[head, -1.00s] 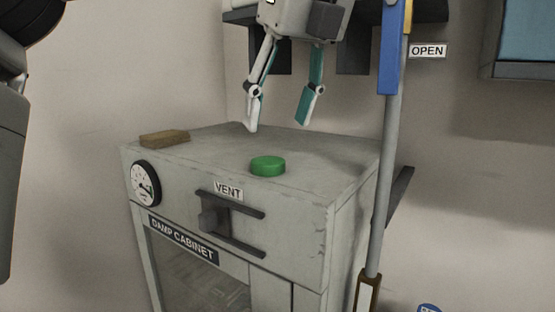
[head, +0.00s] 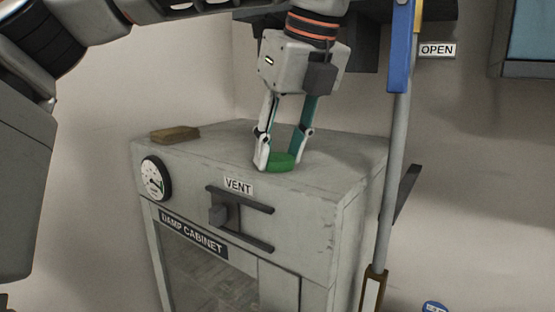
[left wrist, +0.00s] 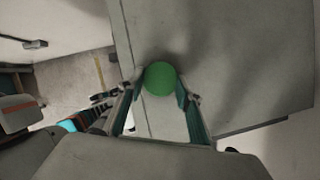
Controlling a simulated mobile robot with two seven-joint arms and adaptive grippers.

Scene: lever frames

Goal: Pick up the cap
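The cap (head: 281,162) is a round green disc on the grey top of the damp cabinet (head: 340,165), near its front edge. My left gripper (head: 280,160) points down over it, with one fingertip on each side. The fingers are drawn in and appear to touch the cap's sides. In the left wrist view the cap (left wrist: 160,78) sits between the fingertips (left wrist: 160,84). The cap appears to rest on the cabinet top. My right gripper is not in view.
A brown block (head: 175,134) lies at the cabinet top's back left. The front has a gauge (head: 154,179) and a dark vent handle (head: 222,214). A tall grey lever (head: 388,180) with a blue upper part stands right of the cabinet, by an OPEN sign (head: 437,50).

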